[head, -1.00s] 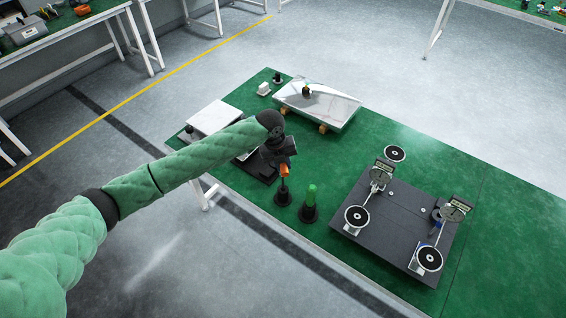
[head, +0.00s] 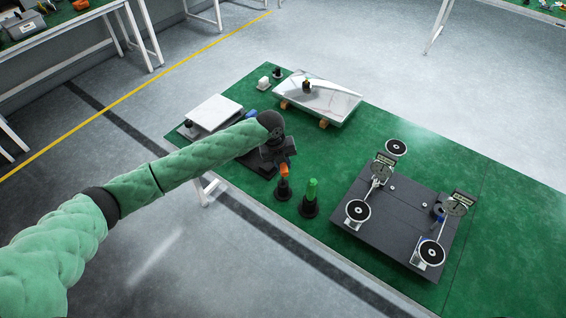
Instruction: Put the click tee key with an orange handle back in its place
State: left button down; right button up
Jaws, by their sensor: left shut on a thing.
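The click tee key with an orange handle (head: 284,170) is upright at the black holder (head: 283,191) near the front edge of the green table. My left gripper (head: 283,160) is right above it, shut on the orange handle, its fingers small and dark in the head view. Whether the key's tip is fully seated in the holder is too small to tell. A green-handled key (head: 312,188) stands upright in a second black holder (head: 309,207) just to the right. My right gripper is not in view.
A dark plate (head: 395,225) with dial gauges and round black pads stands on the right. A shiny metal tray (head: 335,103) on wooden blocks is at the back. A white plate (head: 214,112) lies to the left, partly near my arm. Green table is clear between the holders and the dark plate.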

pick_arm(q)
jog(key=shift+f, duration=0.2)
jog(key=shift+a+b+x, duration=0.25)
jog(key=shift+b+x, duration=0.45)
jog(key=shift+x, duration=0.55)
jog(key=shift+f, duration=0.25)
jog(key=c, duration=1.1)
grip_release()
jog(key=shift+s, duration=0.1)
jog(key=shift+c, duration=0.2)
jog(key=shift+f, duration=0.1)
